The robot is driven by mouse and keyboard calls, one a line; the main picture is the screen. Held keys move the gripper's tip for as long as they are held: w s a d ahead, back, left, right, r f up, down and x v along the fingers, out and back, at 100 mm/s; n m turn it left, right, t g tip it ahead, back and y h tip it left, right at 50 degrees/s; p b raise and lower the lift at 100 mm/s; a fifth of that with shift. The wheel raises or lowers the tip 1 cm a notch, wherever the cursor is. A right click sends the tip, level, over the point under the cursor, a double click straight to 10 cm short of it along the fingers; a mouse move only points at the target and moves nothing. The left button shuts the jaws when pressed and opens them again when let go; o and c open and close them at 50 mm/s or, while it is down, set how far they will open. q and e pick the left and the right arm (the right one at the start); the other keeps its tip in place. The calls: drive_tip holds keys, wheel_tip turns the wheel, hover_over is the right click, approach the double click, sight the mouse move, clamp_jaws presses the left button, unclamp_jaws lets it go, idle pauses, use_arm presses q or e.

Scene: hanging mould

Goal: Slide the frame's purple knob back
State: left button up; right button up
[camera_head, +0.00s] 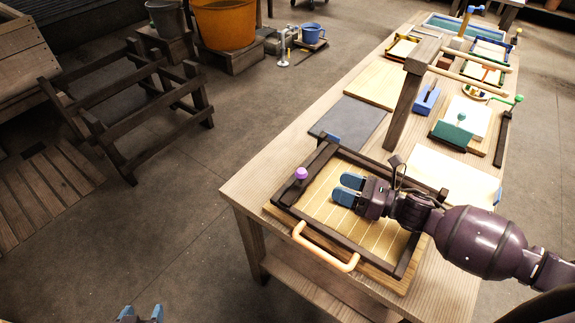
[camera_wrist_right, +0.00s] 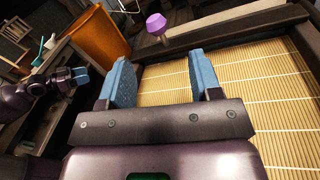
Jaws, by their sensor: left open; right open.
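The dark wooden frame (camera_head: 399,266) lies on the near end of the table around a pale bamboo screen (camera_head: 338,219). Its purple knob (camera_head: 301,173) stands at the frame's left corner; in the right wrist view the knob (camera_wrist_right: 156,23) shows beyond my fingers, up and centre. My right gripper (camera_head: 346,189) is open and empty above the screen, right of the knob and apart from it. Its two blue fingers (camera_wrist_right: 160,82) show in the right wrist view. My left gripper (camera_head: 140,314) is open and empty at the bottom edge, away from the table over the floor.
A pale orange handle (camera_head: 325,250) sticks out at the frame's near side. A dark grey board (camera_head: 347,122) and a white sheet (camera_head: 452,174) lie behind the frame. A wooden post (camera_head: 404,108) stands behind it. The space around the knob looks clear.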

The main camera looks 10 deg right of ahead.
sight(301, 174)
drive_tip(key=shift+a+n, duration=0.4)
drive_tip(key=shift+n, duration=0.2)
drive_tip(key=shift+w+a, duration=0.2)
drive_tip(key=x, duration=1)
drive_tip(key=shift+a+f+p, duration=0.1)
drive_tip(key=shift+p, duration=0.25)
drive_tip(key=shift+s, duration=0.1)
clamp_jaws()
